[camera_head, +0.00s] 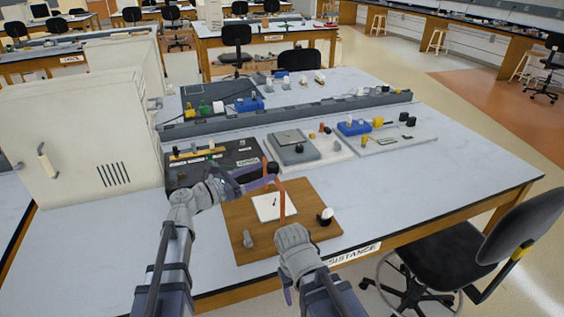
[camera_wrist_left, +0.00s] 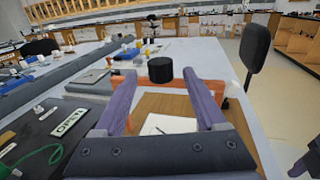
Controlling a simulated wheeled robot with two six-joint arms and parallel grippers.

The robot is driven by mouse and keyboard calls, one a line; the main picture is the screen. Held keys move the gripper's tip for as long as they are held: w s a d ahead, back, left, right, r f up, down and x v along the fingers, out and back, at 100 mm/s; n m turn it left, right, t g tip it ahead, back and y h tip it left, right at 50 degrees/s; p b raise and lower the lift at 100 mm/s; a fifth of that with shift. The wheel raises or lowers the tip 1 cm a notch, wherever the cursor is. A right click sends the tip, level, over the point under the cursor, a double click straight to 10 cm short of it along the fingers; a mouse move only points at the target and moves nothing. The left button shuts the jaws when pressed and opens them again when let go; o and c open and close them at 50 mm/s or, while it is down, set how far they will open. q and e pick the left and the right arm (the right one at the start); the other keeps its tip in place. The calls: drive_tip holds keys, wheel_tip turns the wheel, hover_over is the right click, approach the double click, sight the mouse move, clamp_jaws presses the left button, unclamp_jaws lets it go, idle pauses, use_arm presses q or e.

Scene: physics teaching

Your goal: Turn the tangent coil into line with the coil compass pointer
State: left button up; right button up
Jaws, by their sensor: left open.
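The tangent coil (camera_head: 282,203) is an orange upright frame on a brown wooden board (camera_head: 238,217); its top bar also shows in the left wrist view (camera_wrist_left: 130,83). A black knob (camera_wrist_left: 160,70) stands at the coil's top, between and beyond my left fingertips. A white card (camera_head: 265,208) lies under the coil. A small dark mark on it may be the compass pointer, too small to read for direction. My left gripper (camera_head: 256,177) is open at the coil's top; contact is unclear. My right gripper (camera_head: 287,291) is low by the board's front edge, its fingers mostly hidden.
A white-and-black knob (camera_head: 325,216) and a grey post (camera_head: 248,239) stand on the board. A black panel (camera_head: 240,150), a grey instrument (camera_head: 293,148) and a white board (camera_head: 392,138) lie behind. A cream cabinet (camera_head: 80,135) stands left. The tabletop at right (camera_head: 460,175) is clear.

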use_arm(q)
drive_tip(key=x, duration=0.7)
drive_tip(key=shift+d, duration=0.35)
drive_tip(key=shift+w, duration=0.15)
clamp_jaws()
idle(1.1)
